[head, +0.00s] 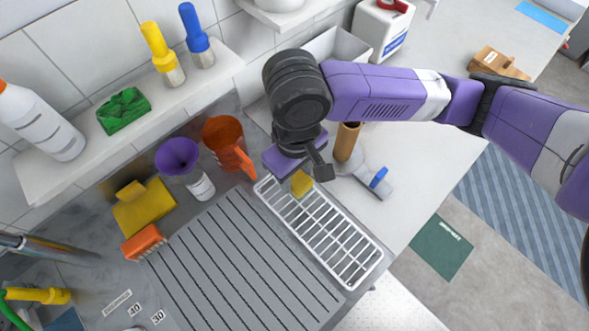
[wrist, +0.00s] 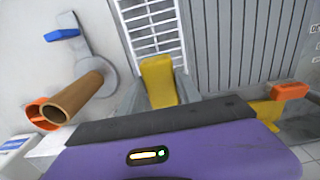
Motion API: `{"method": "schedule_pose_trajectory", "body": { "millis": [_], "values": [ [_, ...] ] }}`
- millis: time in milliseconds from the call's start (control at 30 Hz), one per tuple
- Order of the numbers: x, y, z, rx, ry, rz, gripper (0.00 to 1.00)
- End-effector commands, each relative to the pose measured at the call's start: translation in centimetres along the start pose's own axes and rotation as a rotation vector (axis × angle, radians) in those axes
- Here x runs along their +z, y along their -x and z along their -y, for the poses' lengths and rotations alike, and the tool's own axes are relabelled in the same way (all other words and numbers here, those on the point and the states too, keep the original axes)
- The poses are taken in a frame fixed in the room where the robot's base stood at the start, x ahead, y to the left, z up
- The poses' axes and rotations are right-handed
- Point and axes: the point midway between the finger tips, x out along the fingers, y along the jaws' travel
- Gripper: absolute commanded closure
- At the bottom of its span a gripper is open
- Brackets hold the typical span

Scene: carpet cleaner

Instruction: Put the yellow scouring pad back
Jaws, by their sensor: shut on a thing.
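The yellow scouring pad (head: 302,184) is a small yellow block between the fingers of my gripper (head: 304,177). My gripper is shut on it and holds it over the upper end of the white slotted rack (head: 364,270). In the wrist view, the pad (wrist: 158,80) stands out between the fingertips (wrist: 157,95), with the white rack (wrist: 152,25) beyond it. I cannot tell whether the pad touches the rack. The fingers partly hide the pad in both views.
An orange jug (head: 222,138), a purple funnel (head: 178,156) and a yellow item (head: 145,208) stand left of my gripper. A brown cylinder (head: 347,142) and a blue-handled tool (head: 378,178) are close on its right. The ribbed drainboard (head: 240,260) is clear.

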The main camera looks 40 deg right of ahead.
Motion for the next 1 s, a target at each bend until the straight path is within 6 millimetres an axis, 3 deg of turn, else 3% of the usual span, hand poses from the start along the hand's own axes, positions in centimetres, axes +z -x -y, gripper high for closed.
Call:
{"method": "schedule_pose_trajectory", "body": {
  "millis": [1000],
  "values": [
    [0.1, -6.4, 0.0, 0.000, 0.000, 0.002, 1.00]
  ]
}}
